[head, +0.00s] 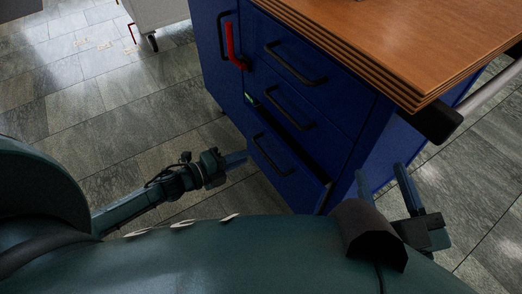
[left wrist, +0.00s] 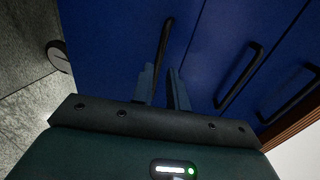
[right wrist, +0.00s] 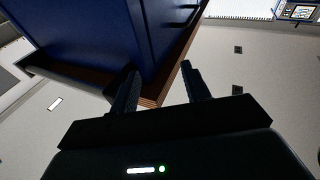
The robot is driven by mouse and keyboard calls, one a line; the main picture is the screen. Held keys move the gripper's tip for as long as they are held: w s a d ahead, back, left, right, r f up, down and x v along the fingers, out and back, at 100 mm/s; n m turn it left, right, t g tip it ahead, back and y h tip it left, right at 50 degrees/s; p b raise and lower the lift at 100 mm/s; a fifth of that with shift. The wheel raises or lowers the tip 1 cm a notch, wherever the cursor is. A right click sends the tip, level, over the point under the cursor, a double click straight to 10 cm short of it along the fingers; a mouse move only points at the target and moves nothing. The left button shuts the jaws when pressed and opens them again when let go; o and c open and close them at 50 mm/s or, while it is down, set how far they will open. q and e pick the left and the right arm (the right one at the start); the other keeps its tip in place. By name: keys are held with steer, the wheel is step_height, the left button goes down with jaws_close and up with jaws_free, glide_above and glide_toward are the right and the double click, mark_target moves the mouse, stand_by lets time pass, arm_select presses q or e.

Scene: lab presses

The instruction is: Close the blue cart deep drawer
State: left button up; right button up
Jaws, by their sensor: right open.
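The blue cart (head: 345,170) stands ahead with a column of drawers with black handles. Its deep bottom drawer (head: 290,185) stands out a little, with a dark gap along its top edge. Its handle (head: 268,157) faces my left gripper (head: 238,159). In the left wrist view a black handle (left wrist: 165,45) lies just beyond and between the left fingertips (left wrist: 161,68), which are partly apart with a narrow gap; contact is not clear. My right gripper (head: 378,178) is open and empty beside the cart's right side; the right wrist view shows its fingers (right wrist: 160,78) apart.
A wooden top (head: 400,35) overhangs the cart, with a bar (head: 490,88) at its right. A red handle (head: 233,45) hangs on the cart's left part. A white wheeled unit (head: 155,12) stands at the back. The tiled floor (head: 90,90) at left is clear.

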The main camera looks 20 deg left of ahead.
mark_target(261, 149)
arm_select(q)
steer(key=shift+b+x, duration=0.95)
steer(key=shift+x, duration=2.9)
arm_select(e)
steer(key=shift+w+a+r+n+t+y, duration=0.1)
steer(key=shift+w+r+n+t+y, duration=0.15)
steer(key=shift+r, duration=0.35)
steer(key=shift+w+a+r+n+t+y, duration=0.15)
steer(key=shift+r+y, duration=0.2)
steer(key=shift+r, duration=0.2)
steer(key=shift+s, duration=0.1)
arm_select(q)
steer(key=shift+c, duration=0.4)
jaws_close()
arm_select(e)
steer(key=shift+f, duration=0.1)
steer(key=shift+d+f, duration=0.1)
steer(key=shift+f, duration=0.05)
